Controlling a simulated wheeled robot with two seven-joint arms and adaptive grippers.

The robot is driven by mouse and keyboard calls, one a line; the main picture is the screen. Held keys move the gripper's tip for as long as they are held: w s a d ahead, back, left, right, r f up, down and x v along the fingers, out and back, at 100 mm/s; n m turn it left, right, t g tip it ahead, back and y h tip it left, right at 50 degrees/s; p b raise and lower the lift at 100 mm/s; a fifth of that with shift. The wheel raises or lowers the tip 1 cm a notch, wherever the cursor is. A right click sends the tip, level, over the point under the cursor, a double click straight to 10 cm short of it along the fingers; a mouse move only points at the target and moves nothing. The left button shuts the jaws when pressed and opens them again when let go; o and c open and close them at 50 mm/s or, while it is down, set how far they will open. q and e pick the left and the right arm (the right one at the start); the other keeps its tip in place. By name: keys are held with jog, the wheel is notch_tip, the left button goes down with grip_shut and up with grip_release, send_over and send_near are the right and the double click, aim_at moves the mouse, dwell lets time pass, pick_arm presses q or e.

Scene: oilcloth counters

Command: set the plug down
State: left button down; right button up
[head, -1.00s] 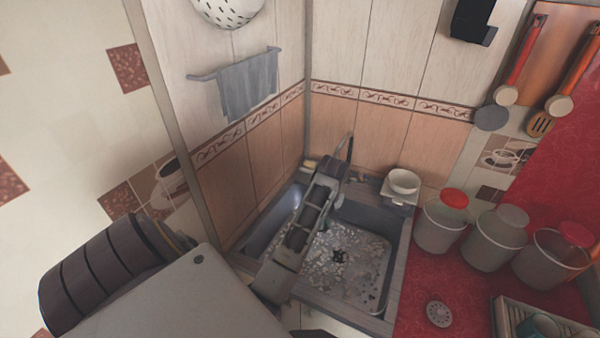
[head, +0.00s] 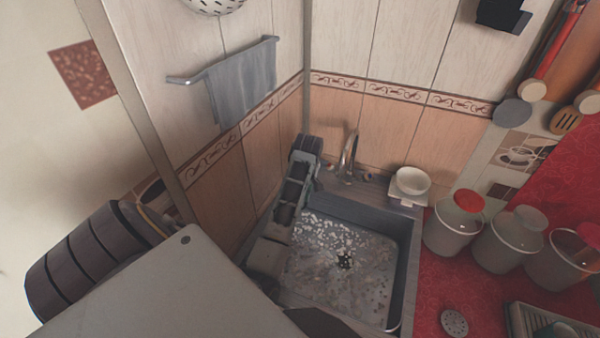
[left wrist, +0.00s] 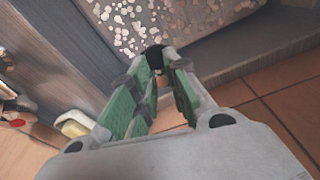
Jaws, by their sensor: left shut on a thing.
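In the left wrist view, my left gripper (left wrist: 158,70) is shut on a small dark thing, which I take to be the plug (left wrist: 155,56), held at the fingertips. Most of it is hidden by the fingers. In the head view, my left gripper (head: 306,145) reaches over the left back side of the sink (head: 398,270), left of the tap and close to the tiled wall. The plug cannot be made out there. The basin's speckled floor has a dark drain (head: 344,260). My right gripper is not in view.
The tap (head: 348,155) stands at the sink's back rim. A white bowl (head: 410,182) is at the back right corner. Lidded jars (head: 452,236) stand on the red counter, with a round holed disc (head: 454,322) in front. A yellowish item (left wrist: 73,125) shows in the wrist view.

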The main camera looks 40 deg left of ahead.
pick_arm(q)
jog(key=shift+d+r, duration=0.1)
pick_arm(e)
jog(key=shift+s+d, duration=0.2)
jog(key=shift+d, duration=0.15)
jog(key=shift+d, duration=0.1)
pick_arm(q)
jog(key=shift+w+a, duration=0.15)
jog(key=shift+a, duration=0.05)
jog(key=shift+w+a+p, duration=0.25)
jog(key=shift+w+a, duration=1.55)
jog(key=shift+w, duration=0.35)
jog(key=shift+w+a+p, duration=0.3)
jog(key=shift+w+a, duration=1.45)
jog(key=shift+w, duration=0.4)
jog(key=shift+w+a+p, duration=0.25)
jog(key=shift+w+a, duration=1.55)
jog(key=shift+w, duration=0.35)
jog(key=shift+w+a, duration=0.2)
jog(key=shift+a, duration=0.05)
jog(key=shift+w, duration=0.1)
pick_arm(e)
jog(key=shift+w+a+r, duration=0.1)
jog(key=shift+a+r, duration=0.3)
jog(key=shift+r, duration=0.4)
